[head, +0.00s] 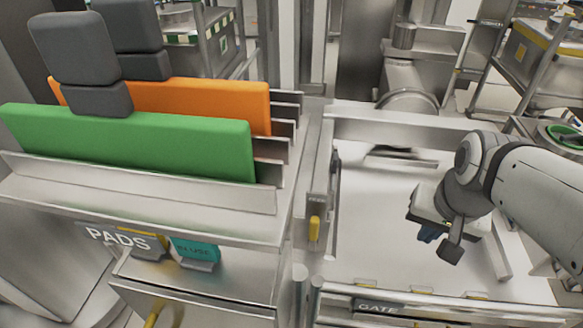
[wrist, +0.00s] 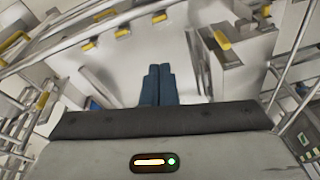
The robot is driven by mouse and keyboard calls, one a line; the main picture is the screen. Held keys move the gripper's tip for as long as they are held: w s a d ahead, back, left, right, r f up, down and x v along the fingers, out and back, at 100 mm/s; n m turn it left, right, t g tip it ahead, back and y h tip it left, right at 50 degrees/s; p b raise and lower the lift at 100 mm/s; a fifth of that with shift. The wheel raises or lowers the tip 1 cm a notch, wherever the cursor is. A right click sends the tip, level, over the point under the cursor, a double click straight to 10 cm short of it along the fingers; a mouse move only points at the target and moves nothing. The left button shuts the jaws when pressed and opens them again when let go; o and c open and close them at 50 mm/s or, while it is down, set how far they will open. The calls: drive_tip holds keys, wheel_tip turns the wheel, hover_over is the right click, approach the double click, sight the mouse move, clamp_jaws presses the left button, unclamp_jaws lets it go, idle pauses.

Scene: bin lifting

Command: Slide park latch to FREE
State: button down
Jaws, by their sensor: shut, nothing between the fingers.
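A yellow handle (head: 314,229) sits low on the narrow metal post left of the white-floored bay; it may be the park latch. A small plate above it is too small to read, and I cannot make out FREE or the latch's setting. My gripper (head: 428,236) hangs over the right part of the bay, well to the right of that handle and apart from it. In the wrist view its two blue fingers (wrist: 157,86) are together with nothing between them. A yellow tab (wrist: 222,40) on a metal block shows beyond them; I cannot tell whether it is the same handle.
A rack labelled PADS holds a green panel (head: 130,142) and an orange panel (head: 200,103) at the left. A bar labelled GATE (head: 378,307) with yellow tabs crosses the bay's front. The white bay floor (head: 375,225) is clear between post and gripper.

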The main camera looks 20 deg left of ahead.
drive_tip(key=w+a+f+m+g+y+b, duration=0.1)
drive_tip(key=w+a+f+m+y+b, duration=0.2)
drive_tip(key=w+a+f+m+b, duration=1)
drive_tip(key=w+a+f+m+g+b, duration=0.1)
drive_tip(key=w+a+f+b, duration=0.3)
drive_tip(key=a+f+b, duration=0.4)
drive_tip(key=w+a+f+m+g+y+b, duration=0.1)
drive_tip(key=w+a+f+b, duration=0.3)
drive_tip(key=a+f, duration=1.3)
drive_tip(key=a+b, duration=0.1)
drive_tip(key=b, duration=0.3)
drive_tip(key=shift+a+b, duration=0.35)
drive_tip(key=shift+b, duration=0.05)
drive_tip(key=b+x, duration=0.5)
drive_tip(key=x, duration=0.4)
drive_tip(key=shift+f, duration=0.45)
drive_tip(key=shift+s, duration=0.1)
